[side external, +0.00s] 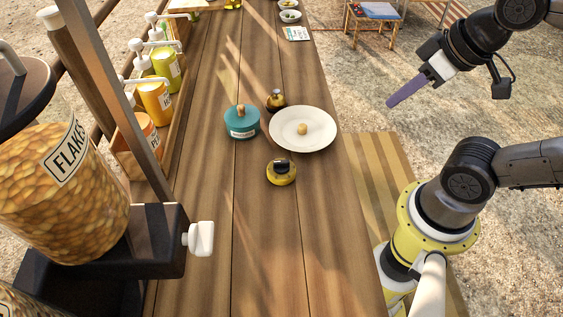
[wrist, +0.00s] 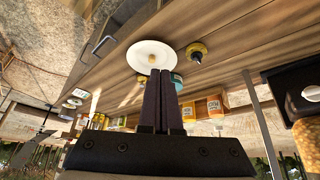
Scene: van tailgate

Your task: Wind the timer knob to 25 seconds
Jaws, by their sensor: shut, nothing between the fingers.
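A small round yellow timer (side external: 281,178) with an upright black knob (side external: 282,164) sits on the wooden table, in front of the plate. What looks like the same timer shows in the wrist view (wrist: 197,48), right of the fingers. Its dial marks are too small to read. My gripper (side external: 389,104) has long purple fingers, shut and empty. It hangs in the air off the table's right side, well apart from the timer. In the wrist view the fingers (wrist: 161,74) lie together, with their tips overlapping the plate in the picture.
A white plate (side external: 318,139) holding a small tan ball, a teal jar (side external: 241,118) and a dark-and-gold object (side external: 276,99) stand beyond the timer. Pump bottles (side external: 155,98) line a wooden rack at left. A large flakes dispenser (side external: 70,190) fills the left front. The near tabletop is clear.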

